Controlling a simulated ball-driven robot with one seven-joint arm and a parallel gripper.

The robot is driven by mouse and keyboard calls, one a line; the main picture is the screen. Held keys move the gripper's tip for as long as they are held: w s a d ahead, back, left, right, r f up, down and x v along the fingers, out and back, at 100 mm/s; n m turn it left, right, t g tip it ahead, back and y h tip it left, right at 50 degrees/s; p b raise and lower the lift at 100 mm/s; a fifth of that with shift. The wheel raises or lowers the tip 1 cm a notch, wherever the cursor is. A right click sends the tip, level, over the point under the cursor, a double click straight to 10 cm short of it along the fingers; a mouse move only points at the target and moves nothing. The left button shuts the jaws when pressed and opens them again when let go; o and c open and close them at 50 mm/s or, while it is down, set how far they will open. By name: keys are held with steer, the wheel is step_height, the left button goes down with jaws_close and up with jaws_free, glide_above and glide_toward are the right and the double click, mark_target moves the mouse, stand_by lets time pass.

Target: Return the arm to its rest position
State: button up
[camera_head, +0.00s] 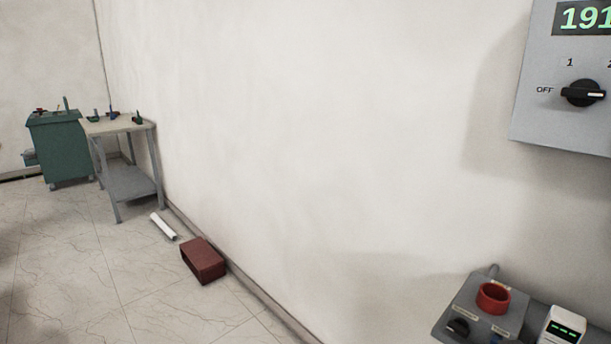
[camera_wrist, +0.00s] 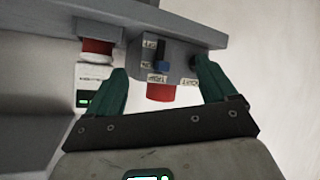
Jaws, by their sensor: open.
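My gripper (camera_wrist: 160,88) shows in the wrist view with two green fingers spread apart and nothing held between them. I cannot tell whether the fingers touch the box. In the head view neither my arm nor my gripper is visible. There a grey box (camera_head: 508,317) with a red ring-shaped part (camera_head: 493,297) and a black knob (camera_head: 458,327) sits at the lower right.
A white device (camera_head: 563,326) with a green display stands beside the grey box. A red-brown box (camera_head: 203,261) and white tube (camera_head: 163,226) lie on the floor near a table (camera_head: 128,126) and green cabinet (camera_head: 62,150).

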steer(key=s+a+f+g+y+p, duration=0.1)
steer(key=s+a+f+g+y, duration=0.1)
steer(key=s+f, duration=0.3)
steer(key=s+a+f+n+g+y+p, duration=0.1)
steer(key=s+f, duration=0.5)
steer(key=s, duration=0.6)
steer(key=s+a+f+n+g+y+p, duration=0.1)
steer(key=s+a+f+g+y+p, duration=0.1)
steer(key=s+a+f+g, duration=0.3)
steer(key=s+f+y, duration=0.1)
steer(key=s, duration=0.3)
steer(key=shift+a+f+g, duration=0.15)
steer(key=shift+a+g, duration=0.1)
steer(key=shift+g, duration=0.15)
steer(key=shift+w, duration=0.1)
stand_by(1.1)
